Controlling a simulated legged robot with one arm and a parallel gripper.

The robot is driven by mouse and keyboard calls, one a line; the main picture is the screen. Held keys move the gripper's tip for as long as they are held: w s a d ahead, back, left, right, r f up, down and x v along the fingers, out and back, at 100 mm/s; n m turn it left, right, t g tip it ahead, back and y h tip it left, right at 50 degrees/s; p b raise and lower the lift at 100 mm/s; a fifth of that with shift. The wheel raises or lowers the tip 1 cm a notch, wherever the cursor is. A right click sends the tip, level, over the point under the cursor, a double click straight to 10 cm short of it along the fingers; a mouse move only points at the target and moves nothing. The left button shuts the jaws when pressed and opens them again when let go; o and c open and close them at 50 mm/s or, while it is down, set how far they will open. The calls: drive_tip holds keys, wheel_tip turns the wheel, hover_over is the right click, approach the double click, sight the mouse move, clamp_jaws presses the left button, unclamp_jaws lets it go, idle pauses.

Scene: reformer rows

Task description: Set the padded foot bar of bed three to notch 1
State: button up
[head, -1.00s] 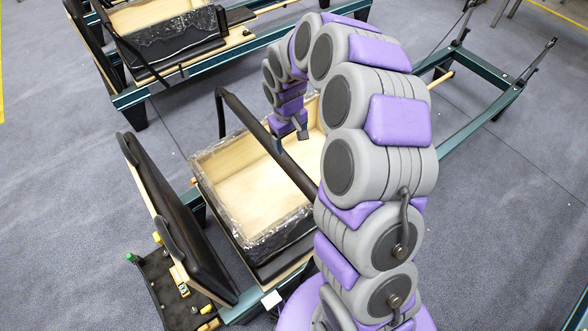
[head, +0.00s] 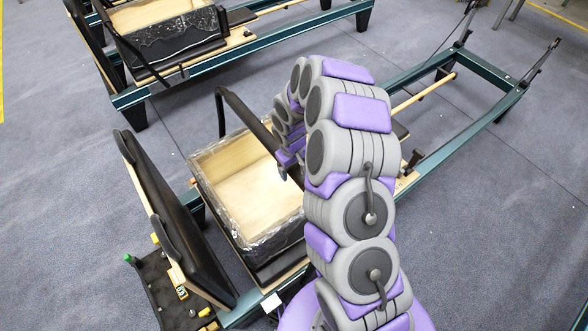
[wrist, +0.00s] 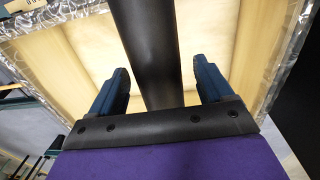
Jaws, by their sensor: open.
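The padded foot bar (head: 243,117) is a black bar raised over an open wooden box on the near reformer bed. Its far end bends down at the box's back left; my arm hides its near end. In the wrist view the bar (wrist: 146,45) runs between the two blue fingers of my gripper (wrist: 160,85). The fingers are open, one on each side, with a gap showing beside the bar. In the head view my gripper (head: 284,172) is at the bar, partly hidden by my arm. The notches cannot be made out.
The wooden box (head: 213,199) has a crinkled clear wrap on its rim. A black padded board (head: 170,215) leans at the bed's left end, beside a dark tray (head: 156,284) of small items. Another bed (head: 190,75) stands behind. Open floor lies between the beds.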

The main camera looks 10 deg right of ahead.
drive_tip(key=shift+d+f, duration=0.15)
drive_tip(key=shift+f, duration=0.15)
drive_tip(key=shift+c, duration=0.3)
clamp_jaws()
idle(0.3)
